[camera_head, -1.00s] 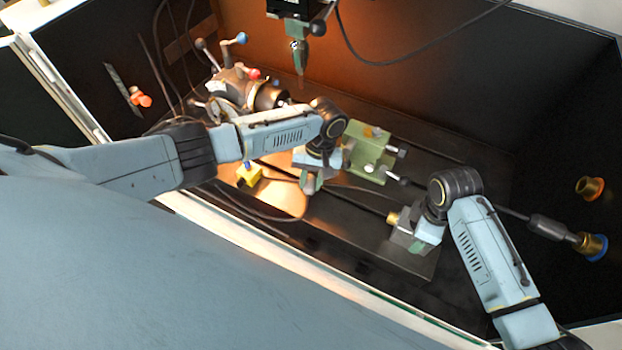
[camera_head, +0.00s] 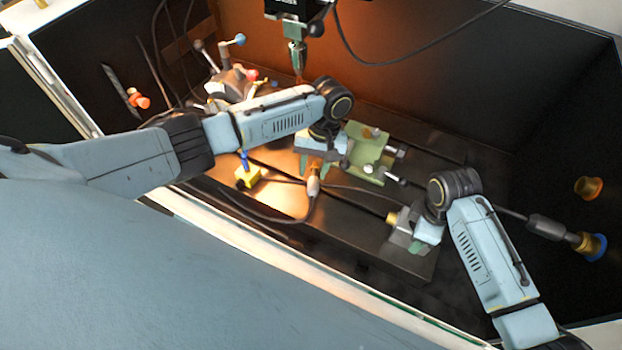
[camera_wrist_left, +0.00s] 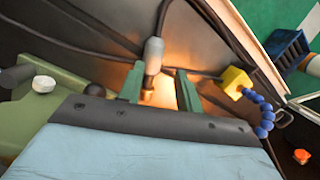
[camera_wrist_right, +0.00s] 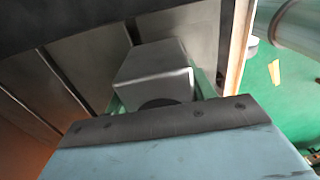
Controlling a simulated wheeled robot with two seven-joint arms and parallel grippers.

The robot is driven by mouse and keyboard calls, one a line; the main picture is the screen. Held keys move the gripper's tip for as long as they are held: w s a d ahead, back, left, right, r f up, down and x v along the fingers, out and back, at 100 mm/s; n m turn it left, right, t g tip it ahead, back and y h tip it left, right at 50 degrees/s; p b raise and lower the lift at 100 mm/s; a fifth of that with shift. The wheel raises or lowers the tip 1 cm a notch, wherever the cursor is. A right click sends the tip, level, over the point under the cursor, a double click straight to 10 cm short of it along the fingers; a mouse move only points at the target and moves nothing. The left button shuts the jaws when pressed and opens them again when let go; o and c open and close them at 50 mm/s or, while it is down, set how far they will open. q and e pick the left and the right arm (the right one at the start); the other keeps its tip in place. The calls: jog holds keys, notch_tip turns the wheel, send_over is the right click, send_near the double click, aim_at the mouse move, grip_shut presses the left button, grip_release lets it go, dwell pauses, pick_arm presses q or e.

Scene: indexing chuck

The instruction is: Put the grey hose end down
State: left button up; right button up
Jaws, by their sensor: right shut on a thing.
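The grey hose end (camera_head: 313,186) is a pale grey sleeve with a brass tip, on a dark hose, over the machine bed below my left gripper (camera_head: 314,165). In the left wrist view the hose end (camera_wrist_left: 153,50) lies toward the left finger. The two green fingers of my left gripper (camera_wrist_left: 160,88) stand apart, with the brass tip between them in the picture. I cannot tell whether the hose end touches the bed. My right gripper (camera_head: 412,236) is shut on a grey metal block (camera_wrist_right: 155,72) at the bed's front right.
A yellow block (camera_head: 247,177) with a blue jointed stem is left of the hose end. A spindle (camera_head: 297,55) hangs above. Another hose with a blue-ringed brass fitting (camera_head: 592,246) is at the right wall.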

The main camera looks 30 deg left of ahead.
pick_arm(q)
jog(key=v, duration=0.7)
pick_arm(e)
jog(key=shift+s+f, duration=0.1)
pick_arm(q)
jog(key=shift+f, duration=0.1)
pick_arm(e)
jog(key=o, duration=1.2)
jog(key=shift+c, duration=0.2)
jog(key=shift+r, duration=0.2)
notch_tip(320, 180, up, 12)
jog(key=shift+f, duration=0.1)
